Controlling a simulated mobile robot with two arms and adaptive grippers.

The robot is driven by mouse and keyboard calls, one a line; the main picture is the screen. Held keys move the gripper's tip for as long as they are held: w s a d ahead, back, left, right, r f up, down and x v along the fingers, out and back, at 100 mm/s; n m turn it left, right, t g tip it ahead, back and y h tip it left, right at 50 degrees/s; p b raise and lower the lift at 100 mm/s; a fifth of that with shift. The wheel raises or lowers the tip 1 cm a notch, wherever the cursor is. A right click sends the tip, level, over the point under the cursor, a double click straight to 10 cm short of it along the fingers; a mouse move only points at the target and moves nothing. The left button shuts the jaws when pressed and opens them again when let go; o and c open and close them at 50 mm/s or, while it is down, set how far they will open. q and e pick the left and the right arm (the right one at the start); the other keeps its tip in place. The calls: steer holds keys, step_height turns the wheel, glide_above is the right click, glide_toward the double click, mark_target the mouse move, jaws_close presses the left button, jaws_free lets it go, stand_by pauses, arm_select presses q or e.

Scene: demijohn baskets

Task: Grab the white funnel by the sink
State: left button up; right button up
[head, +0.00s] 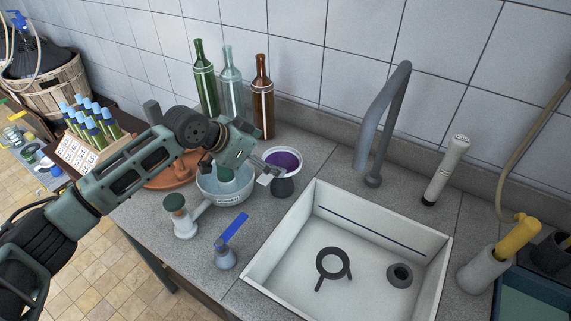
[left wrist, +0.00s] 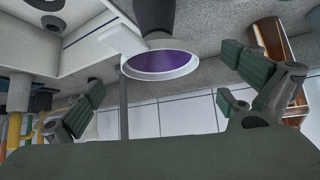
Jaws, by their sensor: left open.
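The white funnel (head: 298,158) stands on the counter between the mixing bowl and the sink. It has a round white rim, a purple inside and a dark lower part. In the left wrist view the white funnel (left wrist: 160,64) lies between my open fingers, with clear space on both sides. My left gripper (head: 262,166) is at the funnel's left side, over the bowl's edge, and holds nothing. I cannot tell whether a finger touches the funnel. My right gripper is out of view.
The white sink (head: 345,235) is right of the funnel, with a grey faucet (head: 393,105) behind. A white bowl (head: 226,196) sits under my gripper. A brown bottle (head: 263,100) stands behind. A blue-handled tool (head: 228,245) is at the front.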

mark_target(290, 164)
arm_select(q)
steer(key=shift+w+d+f+p, duration=0.25)
steer(key=shift+d+f+p, duration=0.25)
steer(key=shift+p, duration=0.05)
steer(key=p+x, duration=0.1)
steer(key=x, duration=0.2)
steer(key=shift+w+d+f, duration=0.1)
steer(key=shift+d+f, duration=0.1)
steer(key=shift+d, duration=0.05)
steer(key=shift+w+d+f, duration=0.15)
steer(key=shift+d+f, duration=0.05)
steer(key=shift+a, duration=0.1)
steer(key=c, duration=0.9)
steer(key=shift+c, duration=0.6)
steer(key=shift+r, duration=0.15)
step_height(290, 164, up, 10)
steer(key=b, duration=0.2)
steer(key=shift+b, duration=0.35)
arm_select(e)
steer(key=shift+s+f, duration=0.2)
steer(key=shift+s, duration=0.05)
